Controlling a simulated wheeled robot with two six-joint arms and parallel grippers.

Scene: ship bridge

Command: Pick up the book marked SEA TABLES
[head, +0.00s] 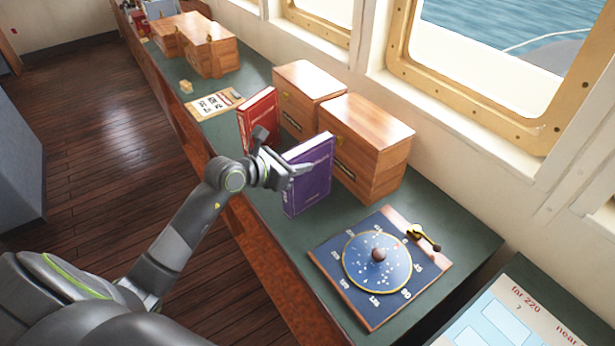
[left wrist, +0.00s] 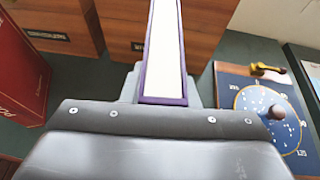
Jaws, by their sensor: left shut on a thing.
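A purple book (head: 310,182) stands upright at the counter's front edge, before the wooden boxes. My left gripper (head: 288,170) is shut on it, near its upper left edge. I cannot read its title, and cannot tell whether its base touches the counter. In the left wrist view the purple book (left wrist: 165,50) shows edge-on, its white pages up, between the fingers. A red book (head: 258,120) stands upright behind my gripper, partly hidden by it; it also shows at the left of the left wrist view (left wrist: 22,75). Its lettering is cut off. My right gripper is out of view.
Two wooden boxes (head: 365,135) (head: 305,85) stand by the window wall, close behind the books. A blue dial board (head: 350,290) with a brass piece (head: 422,236) lies to the right. A printed card (head: 212,104) and more wooden boxes (head: 205,45) are farther along the green counter.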

